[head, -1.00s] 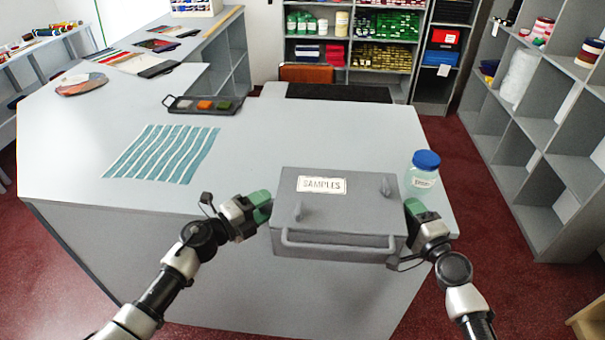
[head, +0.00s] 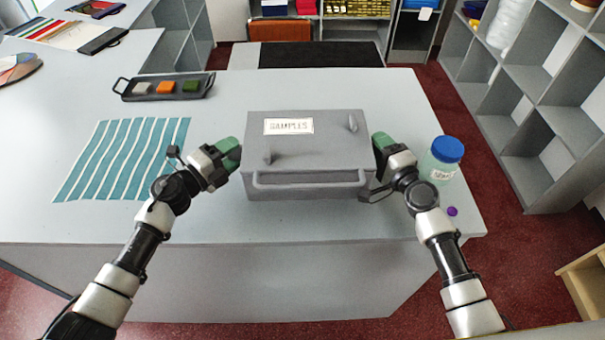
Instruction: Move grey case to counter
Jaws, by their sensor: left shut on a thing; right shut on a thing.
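The grey case (head: 308,157) has a white "SAMPLES" label, two small lugs on its lid and a handle bar at the front. It is level over the front middle of the pale counter (head: 330,222). I cannot tell if its base touches the top. My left gripper (head: 230,155) is shut on the case's left side, green fingertip against it. My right gripper (head: 378,148) is shut on its right side in the same way. The case hides the inner parts of both grippers.
A jar with a blue lid (head: 442,158) stands close to the right of my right gripper, with a small purple thing (head: 452,211) in front. A teal striped cloth (head: 122,160) lies left. A dark tray of coloured pieces (head: 165,87) is behind. Counter behind the case is clear.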

